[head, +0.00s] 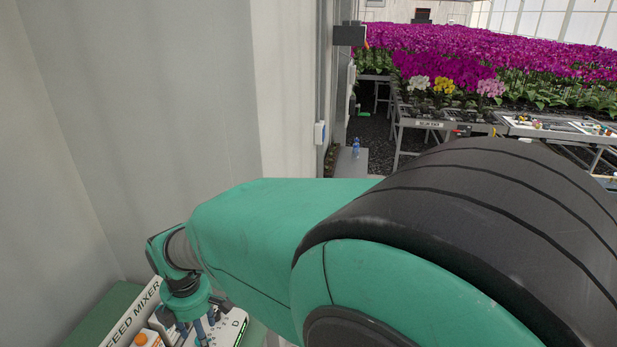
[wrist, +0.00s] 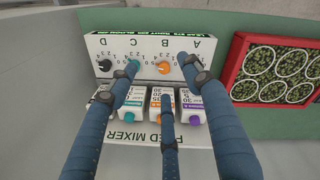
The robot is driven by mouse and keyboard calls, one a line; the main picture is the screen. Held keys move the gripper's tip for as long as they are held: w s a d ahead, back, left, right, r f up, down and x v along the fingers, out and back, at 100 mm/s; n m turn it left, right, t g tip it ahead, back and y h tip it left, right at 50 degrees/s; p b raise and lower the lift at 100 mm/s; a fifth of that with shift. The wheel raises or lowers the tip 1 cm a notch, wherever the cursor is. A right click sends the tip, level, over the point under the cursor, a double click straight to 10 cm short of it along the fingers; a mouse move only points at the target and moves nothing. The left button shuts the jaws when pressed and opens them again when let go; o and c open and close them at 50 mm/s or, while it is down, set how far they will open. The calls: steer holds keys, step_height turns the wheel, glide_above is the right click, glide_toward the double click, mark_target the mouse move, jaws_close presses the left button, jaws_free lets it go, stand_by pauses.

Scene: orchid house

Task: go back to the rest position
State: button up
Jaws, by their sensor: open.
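My gripper (head: 197,322) hangs at the lower left of the head view, over the feed mixer (head: 143,311). Its blue fingers are spread open with nothing held; they also show in the wrist view (wrist: 165,78). There the feed mixer (wrist: 185,137) appears upside down behind the fingers, with a white dial panel lettered A to D. A black dial (wrist: 105,65), a teal dial (wrist: 133,65) and an orange dial (wrist: 163,67) show; the dial at A is hidden by a finger. Contact between fingers and mixer cannot be told.
Cartridges with coloured caps, such as the purple-capped one (wrist: 193,110), stand at the mixer. A red-framed panel (wrist: 239,60) is beside it. A pale wall (head: 150,130) stands close on the left. Benches of purple orchids (head: 480,50) and a blue bottle (head: 356,148) are farther off.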

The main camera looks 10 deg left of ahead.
steer(key=w+d+r+m+t, duration=0.15)
steer(key=d+r+m, duration=0.3)
steer(key=d, duration=0.55)
steer(key=w+d+r+m+b, duration=0.1)
steer(key=w+d+r+m, duration=0.4)
steer(key=d, duration=0.6)
steer(key=w+d+r+m+t, duration=0.1)
steer(key=d+r+m, duration=0.2)
steer(key=d+r, duration=0.5)
steer(key=s+d+m, duration=0.4)
steer(key=s+d, duration=0.1)
steer(key=d, duration=0.4)
steer(key=s+d+m+t+b, duration=0.1)
steer(key=s+d+m, duration=0.3)
steer(key=d, duration=0.5)
steer(key=s+d+m+t+b, duration=0.1)
steer(key=s+d+m, duration=0.4)
steer(key=d, duration=0.4)
steer(key=shift+s+d+m+h, duration=0.15)
steer(key=shift+s+m+h, duration=0.2)
steer(key=shift+m, duration=0.3)
steer(key=shift+w+r+t, duration=0.1)
steer(key=shift+t, duration=0.15)
